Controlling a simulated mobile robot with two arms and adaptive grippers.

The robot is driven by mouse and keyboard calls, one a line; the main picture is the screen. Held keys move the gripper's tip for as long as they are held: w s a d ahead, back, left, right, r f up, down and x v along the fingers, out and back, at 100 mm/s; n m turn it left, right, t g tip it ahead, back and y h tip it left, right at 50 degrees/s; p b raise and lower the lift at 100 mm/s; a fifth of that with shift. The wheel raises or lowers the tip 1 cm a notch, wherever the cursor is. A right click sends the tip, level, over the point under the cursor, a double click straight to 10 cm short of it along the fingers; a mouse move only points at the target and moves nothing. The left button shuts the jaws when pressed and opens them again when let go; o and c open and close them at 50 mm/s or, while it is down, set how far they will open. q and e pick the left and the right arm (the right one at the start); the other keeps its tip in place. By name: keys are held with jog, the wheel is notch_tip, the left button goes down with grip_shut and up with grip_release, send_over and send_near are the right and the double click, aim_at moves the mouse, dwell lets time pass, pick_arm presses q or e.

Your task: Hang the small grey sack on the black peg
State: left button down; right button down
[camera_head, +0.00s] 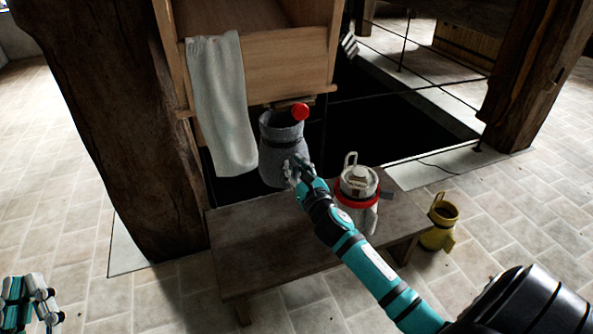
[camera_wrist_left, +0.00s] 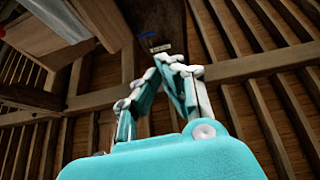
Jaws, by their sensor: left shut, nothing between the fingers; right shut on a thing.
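The small grey sack (camera_head: 279,133) is upright with its mouth open, in front of the wooden bin and above the bench's back edge. My right gripper (camera_head: 296,170) is shut on its lower front side. A red round knob (camera_head: 300,112) shows at the right of the sack's mouth; I cannot tell whether they touch. I cannot make out the black peg for certain. My left gripper (camera_head: 42,303) is at the bottom left corner, far from the sack. In the left wrist view its fingers (camera_wrist_left: 170,64) are shut and empty, pointing at beams.
A pale cloth (camera_head: 222,110) hangs on the wooden bin (camera_head: 275,70). A white container with a red band (camera_head: 358,188) stands on the bench (camera_head: 262,240), right of my right gripper. A yellow pot (camera_head: 440,225) is on the floor. A thick wooden post (camera_head: 115,120) stands left.

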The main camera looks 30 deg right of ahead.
jog(key=shift+w+d+f+b, duration=0.15)
jog(key=shift+w+f+b, duration=0.2)
jog(key=shift+w, duration=0.25)
pick_arm(q)
jog(key=shift+s+a+r+t+h, duration=0.2)
jog(key=shift+s+r+t+h, duration=0.4)
jog(key=shift+s+r+t, duration=1)
pick_arm(e)
jog(key=shift+w+f, duration=0.1)
jog(key=shift+f, duration=0.35)
pick_arm(q)
jog(key=shift+r, duration=0.1)
pick_arm(e)
jog(key=c, duration=1.2)
grip_release()
